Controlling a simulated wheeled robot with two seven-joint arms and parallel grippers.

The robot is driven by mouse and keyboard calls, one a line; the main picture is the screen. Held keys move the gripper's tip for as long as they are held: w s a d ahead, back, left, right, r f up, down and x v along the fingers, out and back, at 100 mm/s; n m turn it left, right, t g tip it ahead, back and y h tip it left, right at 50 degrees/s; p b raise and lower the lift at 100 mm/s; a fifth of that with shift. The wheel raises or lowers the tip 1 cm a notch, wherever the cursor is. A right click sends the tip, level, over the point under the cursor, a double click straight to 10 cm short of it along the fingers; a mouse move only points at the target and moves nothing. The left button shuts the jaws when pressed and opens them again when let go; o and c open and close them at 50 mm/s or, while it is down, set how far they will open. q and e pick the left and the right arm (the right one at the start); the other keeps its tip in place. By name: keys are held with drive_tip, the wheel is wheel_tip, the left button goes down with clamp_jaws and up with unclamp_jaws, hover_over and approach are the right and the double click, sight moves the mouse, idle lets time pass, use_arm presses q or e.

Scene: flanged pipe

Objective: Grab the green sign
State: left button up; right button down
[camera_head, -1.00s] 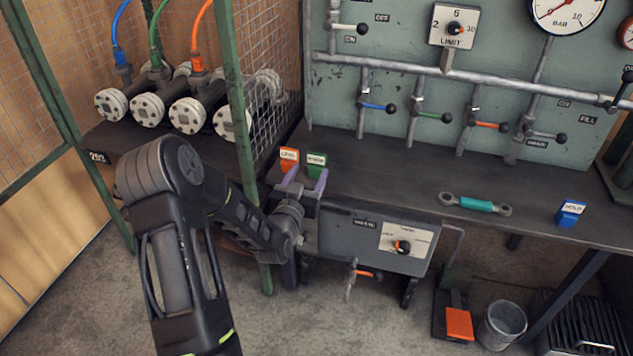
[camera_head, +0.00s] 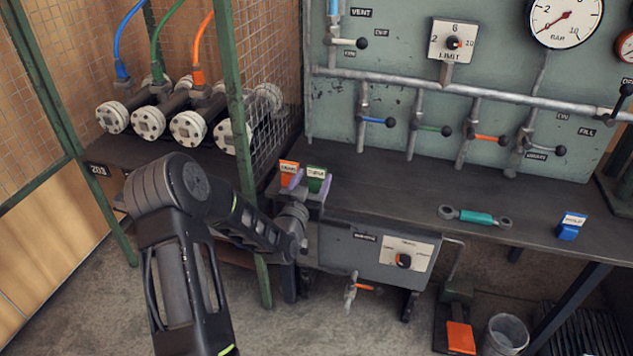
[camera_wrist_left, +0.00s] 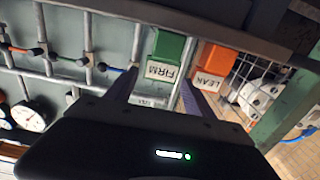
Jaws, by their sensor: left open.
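The green sign (camera_head: 317,174), a small block with a white label, stands on the left end of the dark bench. An orange sign (camera_head: 288,169) stands close to its left. My left gripper (camera_head: 311,184) is open at the front of the green sign, its purple-padded fingers to either side of it. In the left wrist view the green sign (camera_wrist_left: 166,48) lies ahead of the gap between the fingers (camera_wrist_left: 154,92). The orange sign (camera_wrist_left: 212,58) is just right of that gap. I cannot tell whether the fingers touch the green sign. My right gripper is not in view.
A green post (camera_head: 240,130) with wire mesh stands left of the signs. Valve handles and pipes line the panel (camera_head: 430,90) behind the bench. The bench between is clear.

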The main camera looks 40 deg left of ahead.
sight(316, 170)
use_arm(q)
drive_tip(key=x, duration=0.4)
drive_tip(key=shift+w+a+r, duration=0.1)
drive_tip(key=shift+w, duration=0.05)
idle(0.4)
drive_tip(key=c, duration=1.2)
wheel_tip(316, 170, up, 10)
drive_tip(key=shift+r+p, duration=0.1)
drive_tip(key=shift+p, duration=0.45)
